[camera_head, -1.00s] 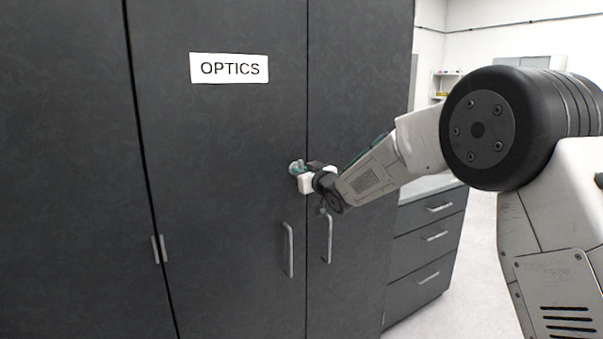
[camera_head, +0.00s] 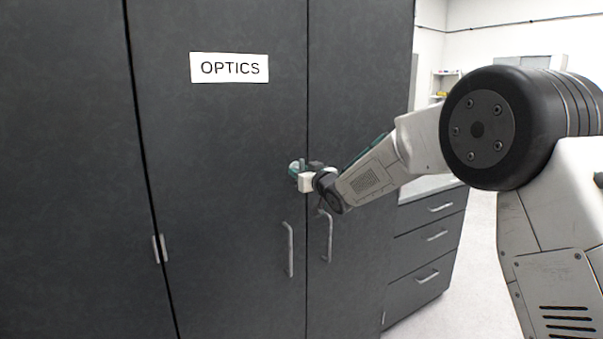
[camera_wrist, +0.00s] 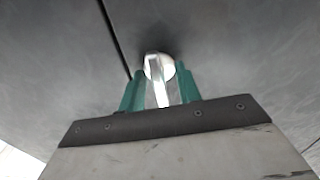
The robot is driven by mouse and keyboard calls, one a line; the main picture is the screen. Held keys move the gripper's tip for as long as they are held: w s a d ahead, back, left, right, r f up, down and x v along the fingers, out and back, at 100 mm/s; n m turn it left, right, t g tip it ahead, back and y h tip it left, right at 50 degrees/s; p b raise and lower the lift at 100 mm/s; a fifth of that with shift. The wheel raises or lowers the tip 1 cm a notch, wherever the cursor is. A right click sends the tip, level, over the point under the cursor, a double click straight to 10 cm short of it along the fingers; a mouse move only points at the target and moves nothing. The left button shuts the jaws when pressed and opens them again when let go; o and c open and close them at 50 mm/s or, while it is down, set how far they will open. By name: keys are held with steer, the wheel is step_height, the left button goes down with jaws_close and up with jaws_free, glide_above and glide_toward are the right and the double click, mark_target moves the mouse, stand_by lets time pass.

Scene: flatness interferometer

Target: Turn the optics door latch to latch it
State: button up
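The optics door (camera_head: 215,180) is dark grey, carries an "OPTICS" label (camera_head: 229,68) and looks shut. Its latch is small and pale, and in the head view it is mostly hidden by my gripper (camera_head: 296,171). In the wrist view the latch (camera_wrist: 157,72) shows as a round silvery base with a bar-like lever, near the door seam. The two green fingers of my gripper (camera_wrist: 160,88) stand on either side of the lever. A gap seems to show between lever and fingers, so they look open around it. Contact cannot be made out.
A vertical handle (camera_head: 288,249) sits below the latch, with another handle (camera_head: 326,237) on the neighbouring door. A drawer unit (camera_head: 430,240) stands to the right. The floor (camera_head: 470,290) beside it is clear.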

steer(key=v, duration=0.7)
steer(key=shift+s+d, duration=0.2)
steer(key=shift+s, duration=0.1)
